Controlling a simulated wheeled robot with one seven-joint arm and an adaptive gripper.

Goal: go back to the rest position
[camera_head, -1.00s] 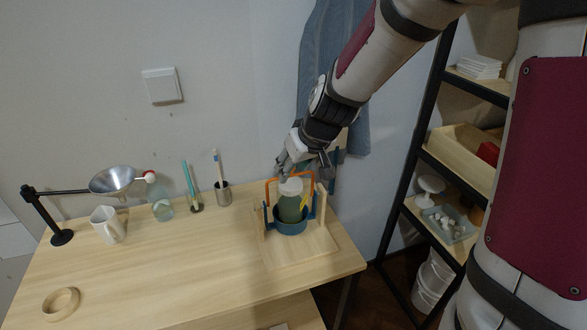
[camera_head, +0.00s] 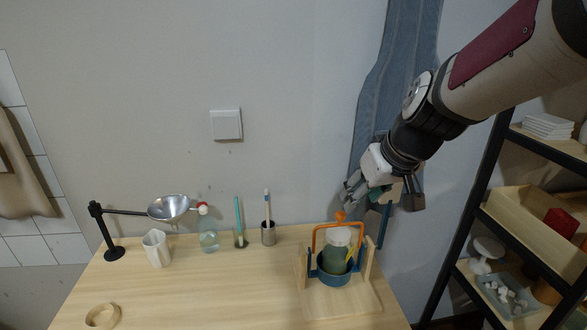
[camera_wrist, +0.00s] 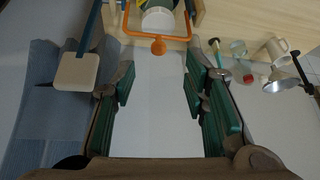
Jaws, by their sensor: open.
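My gripper (camera_head: 372,190) is open and empty in the head view, in the air above and to the right of the wooden stand (camera_head: 325,303) on the table. In the wrist view my gripper (camera_wrist: 160,92) shows its two green-padded fingers wide apart with only the pale wall between them. The stand carries a blue ring holder with an orange bail (camera_head: 318,236) and a green jar (camera_head: 334,262) with a pale top. The orange bail and its knob (camera_wrist: 158,46) lie just beyond the fingertips in the wrist view, apart from them.
The table (camera_head: 200,295) bears a funnel on a black stand (camera_head: 168,207), a white mug (camera_head: 157,248), a clear bottle (camera_head: 208,237), a brush cup (camera_head: 268,236) and a wooden ring (camera_head: 102,316). A blue apron (camera_head: 400,70) hangs behind my arm. A shelf rack (camera_head: 472,195) stands right.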

